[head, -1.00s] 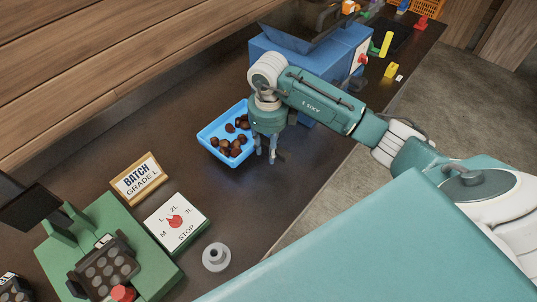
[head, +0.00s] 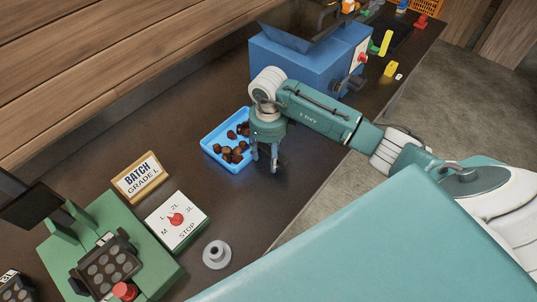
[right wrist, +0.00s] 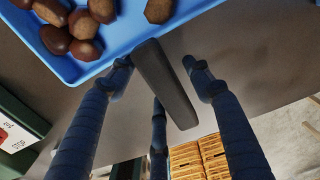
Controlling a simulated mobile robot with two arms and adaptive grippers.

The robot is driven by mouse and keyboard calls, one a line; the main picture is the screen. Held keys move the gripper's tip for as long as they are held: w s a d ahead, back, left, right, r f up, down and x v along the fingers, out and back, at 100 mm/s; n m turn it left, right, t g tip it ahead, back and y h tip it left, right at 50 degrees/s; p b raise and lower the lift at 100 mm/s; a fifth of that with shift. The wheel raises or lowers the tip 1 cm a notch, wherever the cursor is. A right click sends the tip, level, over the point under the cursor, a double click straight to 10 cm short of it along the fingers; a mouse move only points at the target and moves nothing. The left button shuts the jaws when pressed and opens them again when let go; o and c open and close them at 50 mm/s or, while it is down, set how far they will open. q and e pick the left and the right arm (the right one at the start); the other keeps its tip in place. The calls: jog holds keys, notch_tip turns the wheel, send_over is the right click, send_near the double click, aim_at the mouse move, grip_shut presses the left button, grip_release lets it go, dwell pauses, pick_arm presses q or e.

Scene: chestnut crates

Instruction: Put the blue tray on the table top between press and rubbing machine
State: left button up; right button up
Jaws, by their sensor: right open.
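The blue tray (head: 212,152), holding several brown chestnuts, is on the dark table top (head: 200,100), between a green machine (head: 150,262) at lower left and a blue machine (head: 300,70) at upper right. I cannot tell which is the press. My right gripper (head: 265,166) points down at the tray's right side, fingers open. The right wrist view shows the tray (right wrist: 125,35) beyond the fingertips (right wrist: 158,72), with no finger seen closed on its rim. A dark bar (right wrist: 165,85) lies between the fingers; I cannot tell what it is. My left gripper is not in view.
Wooden crates (right wrist: 200,158) show on the floor.

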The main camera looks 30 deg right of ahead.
notch_tip(320, 180, up, 11)
jog(key=b, duration=0.3)
jog(key=shift+r, duration=0.55)
